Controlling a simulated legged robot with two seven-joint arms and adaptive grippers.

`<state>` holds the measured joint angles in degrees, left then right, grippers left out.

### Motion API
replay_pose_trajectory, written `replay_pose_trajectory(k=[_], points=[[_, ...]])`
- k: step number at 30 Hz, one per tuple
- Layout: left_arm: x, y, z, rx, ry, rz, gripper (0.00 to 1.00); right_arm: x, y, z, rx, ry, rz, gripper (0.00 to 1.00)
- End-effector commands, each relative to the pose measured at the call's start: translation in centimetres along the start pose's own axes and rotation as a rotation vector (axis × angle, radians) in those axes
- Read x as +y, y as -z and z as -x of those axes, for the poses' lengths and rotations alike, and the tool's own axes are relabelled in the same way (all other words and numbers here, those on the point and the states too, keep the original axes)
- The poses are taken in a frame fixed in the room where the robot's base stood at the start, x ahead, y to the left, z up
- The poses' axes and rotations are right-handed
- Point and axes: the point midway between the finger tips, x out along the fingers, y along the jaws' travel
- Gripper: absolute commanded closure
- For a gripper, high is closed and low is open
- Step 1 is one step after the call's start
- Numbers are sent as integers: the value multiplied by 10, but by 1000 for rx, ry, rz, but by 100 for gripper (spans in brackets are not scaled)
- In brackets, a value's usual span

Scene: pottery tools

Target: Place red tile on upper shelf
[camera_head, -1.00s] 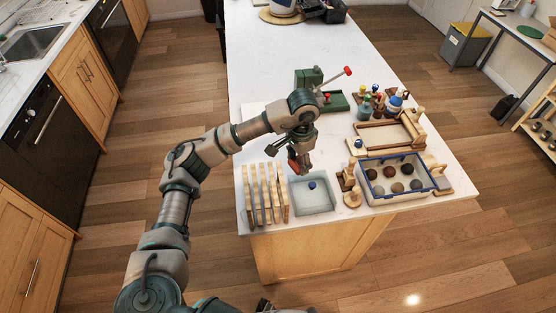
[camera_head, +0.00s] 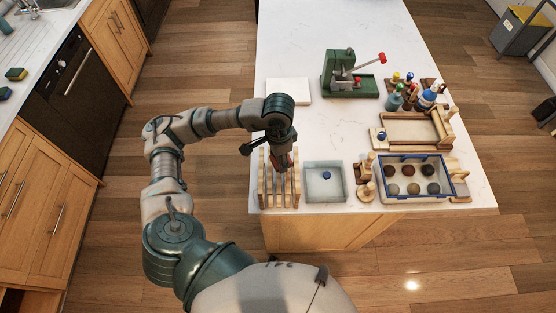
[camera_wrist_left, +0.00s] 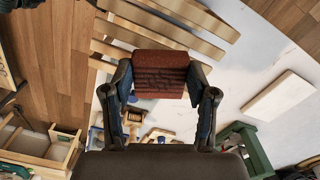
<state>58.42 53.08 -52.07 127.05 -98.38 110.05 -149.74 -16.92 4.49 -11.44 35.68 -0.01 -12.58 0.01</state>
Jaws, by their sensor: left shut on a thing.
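The red tile (camera_wrist_left: 160,72), brick-coloured with a rough grooved face, is held between the two fingers of my left gripper (camera_wrist_left: 160,92). In the head view the left gripper (camera_head: 281,152) points down over the wooden slatted rack (camera_head: 264,190) at the counter's near left corner. Only a small red part of the tile (camera_head: 285,161) shows there. The rack's pale slats also show in the wrist view (camera_wrist_left: 185,38), beyond the tile. Whether the tile touches the slats is unclear. I cannot make out an upper shelf with certainty. My right gripper is not in view.
A clear bin (camera_head: 311,188) with a blue-knobbed thing stands right of the rack. Further right are a blue-rimmed box (camera_head: 384,198) of glaze balls, a wooden tray (camera_head: 411,131) and several bottles. A green press (camera_head: 340,83) and a white slab (camera_head: 289,91) stand behind. The counter's far middle is clear.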

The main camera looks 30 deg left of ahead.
Motion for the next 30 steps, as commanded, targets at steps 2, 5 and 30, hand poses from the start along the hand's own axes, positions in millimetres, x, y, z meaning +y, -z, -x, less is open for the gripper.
replay_pose_trajectory(k=[2,5,30], points=[[1,-3,-3,-1,-1,0,79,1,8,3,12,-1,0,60],[1,-4,-17,-5,-3,1,79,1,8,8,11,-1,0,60],[0,-3,-38,0,0,0,17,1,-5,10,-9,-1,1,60]])
